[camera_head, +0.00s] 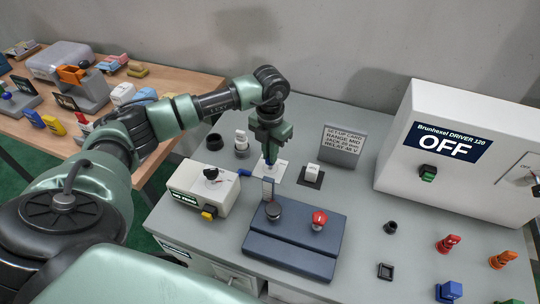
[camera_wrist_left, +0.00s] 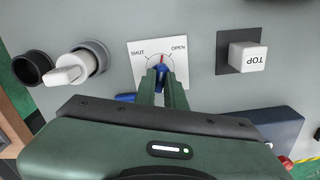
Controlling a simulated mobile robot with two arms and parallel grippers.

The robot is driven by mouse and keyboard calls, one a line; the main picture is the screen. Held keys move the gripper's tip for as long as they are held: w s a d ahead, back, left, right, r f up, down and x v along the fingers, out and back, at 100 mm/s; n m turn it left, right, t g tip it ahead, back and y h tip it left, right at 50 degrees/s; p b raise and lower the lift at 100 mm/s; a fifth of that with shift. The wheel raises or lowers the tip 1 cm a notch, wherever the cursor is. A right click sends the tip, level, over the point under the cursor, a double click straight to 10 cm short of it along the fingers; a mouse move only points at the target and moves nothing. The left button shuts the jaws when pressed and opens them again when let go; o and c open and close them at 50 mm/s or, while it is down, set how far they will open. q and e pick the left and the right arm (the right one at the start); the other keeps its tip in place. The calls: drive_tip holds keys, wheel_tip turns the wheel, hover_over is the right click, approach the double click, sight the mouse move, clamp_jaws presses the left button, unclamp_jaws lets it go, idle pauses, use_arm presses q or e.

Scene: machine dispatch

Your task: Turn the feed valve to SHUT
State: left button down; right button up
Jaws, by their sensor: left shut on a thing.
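The feed valve's white plate (camera_head: 281,173) lies on the grey bench top. In the left wrist view the plate (camera_wrist_left: 143,68) reads SHUT at left and OPEN at right. The valve's blue handle (camera_wrist_left: 158,67) shows between my left gripper's fingertips, with a small red mark near its top, between the two words. A blue piece (camera_wrist_left: 125,97) also sticks out left of the fingers. My left gripper (camera_wrist_left: 163,80) reaches down over the plate and is shut on the handle; in the head view it (camera_head: 270,153) hides most of the valve. My right gripper is not in view.
A white key-like knob (camera_wrist_left: 72,72) and a dark ring (camera_wrist_left: 33,68) stand left of the valve. A white TOP block (camera_wrist_left: 246,57) is at right. A pale box (camera_head: 200,190) and a dark blue fixture (camera_head: 295,240) stand in front. A cabinet reading OFF (camera_head: 460,185) is at right.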

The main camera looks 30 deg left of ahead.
use_arm(q)
drive_tip(key=n+b, duration=0.1)
drive_tip(key=n, duration=0.5)
drive_tip(key=shift+w+b, duration=0.1)
drive_tip(key=shift+b, duration=0.3)
drive_tip(key=n, duration=0.3)
drive_tip(key=shift+r+n, duration=0.1)
drive_tip(key=shift+n, duration=0.3)
drive_tip(key=shift+w+r+n+b, duration=0.1)
drive_tip(key=shift+n+b, duration=0.3)
drive_tip(key=shift+n, duration=0.9)
drive_tip(key=shift+a, duration=0.1)
drive_tip(key=c, duration=1.5)
unclamp_jaws()
drive_tip(key=shift+c, duration=0.2)
drive_tip(key=shift+o, duration=0.3)
